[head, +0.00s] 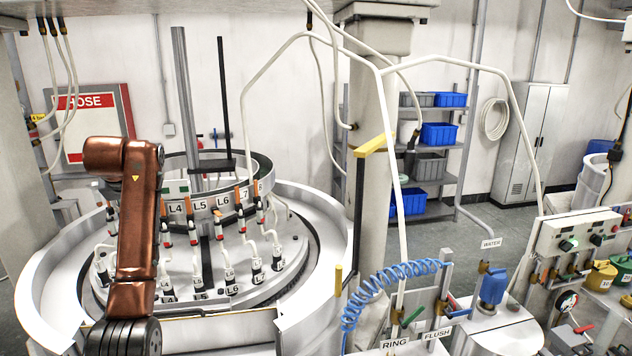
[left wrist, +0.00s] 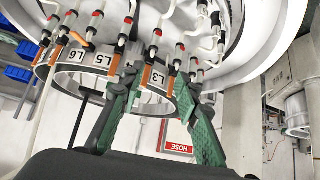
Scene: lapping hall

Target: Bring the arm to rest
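My left arm (head: 134,240), copper-coloured, comes in from the left in the head view and bends down in front of the round lapping machine (head: 312,195). I see nothing clasped, and I cannot tell whether a finger touches the ring. My right gripper is not in view.
White hoses hang from above around a pillar (head: 374,110). A blue coiled hose (head: 385,285) and a control box (head: 580,238) stand at the right front. Shelves with blue bins (head: 438,134) are at the back. A hose cabinet (head: 92,125) is on the left wall.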

